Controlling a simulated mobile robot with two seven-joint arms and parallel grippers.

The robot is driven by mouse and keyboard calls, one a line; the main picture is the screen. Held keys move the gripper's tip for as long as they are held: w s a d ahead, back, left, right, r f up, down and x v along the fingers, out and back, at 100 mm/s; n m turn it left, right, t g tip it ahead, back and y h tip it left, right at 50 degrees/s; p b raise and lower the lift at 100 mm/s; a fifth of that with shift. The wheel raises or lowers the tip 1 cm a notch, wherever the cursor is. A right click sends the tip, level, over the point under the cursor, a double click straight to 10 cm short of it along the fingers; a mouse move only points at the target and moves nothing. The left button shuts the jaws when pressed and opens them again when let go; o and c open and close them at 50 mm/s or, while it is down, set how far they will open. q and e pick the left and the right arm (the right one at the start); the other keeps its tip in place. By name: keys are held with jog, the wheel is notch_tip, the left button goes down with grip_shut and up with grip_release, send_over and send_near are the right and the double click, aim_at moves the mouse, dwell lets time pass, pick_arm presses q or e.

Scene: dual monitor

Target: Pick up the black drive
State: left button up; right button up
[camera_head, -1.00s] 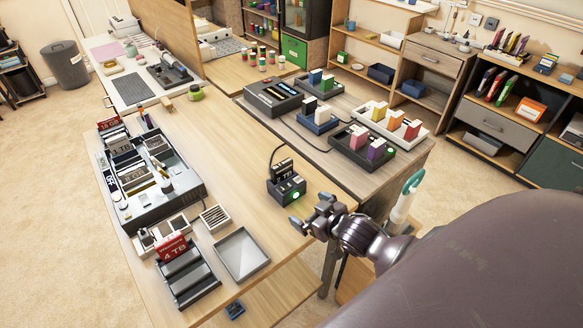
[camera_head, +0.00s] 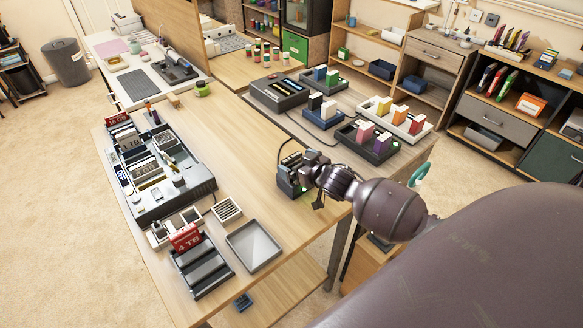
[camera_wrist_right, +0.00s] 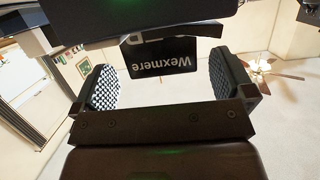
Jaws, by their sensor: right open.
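The black drive (camera_wrist_right: 163,58), lettered "Wexmere", shows upside down in the right wrist view, between the two grey textured finger pads of my right gripper. The pads stand apart from its sides. In the head view my right gripper (camera_head: 305,172) is at the small black dock (camera_head: 287,184) near the table's right edge. The gripper and wrist cover part of the dock, so the drive is hard to make out there. A green light glows low on the dock. My left gripper is not in view.
The wooden table (camera_head: 245,150) is bare around the dock's left. A grey tray (camera_head: 254,245), a black rack with a red "4 TB" sign (camera_head: 186,238) and a large dark organizer (camera_head: 190,190) stand left. Bins with coloured drives (camera_head: 367,143) stand behind. A cable rises behind the dock.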

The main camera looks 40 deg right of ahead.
aim_at(294, 160)
jog(key=shift+b+x, duration=0.3)
jog(key=shift+x, duration=1.9)
jog(key=shift+r, duration=0.15)
jog(key=shift+c, duration=0.2)
jog(key=c, duration=1)
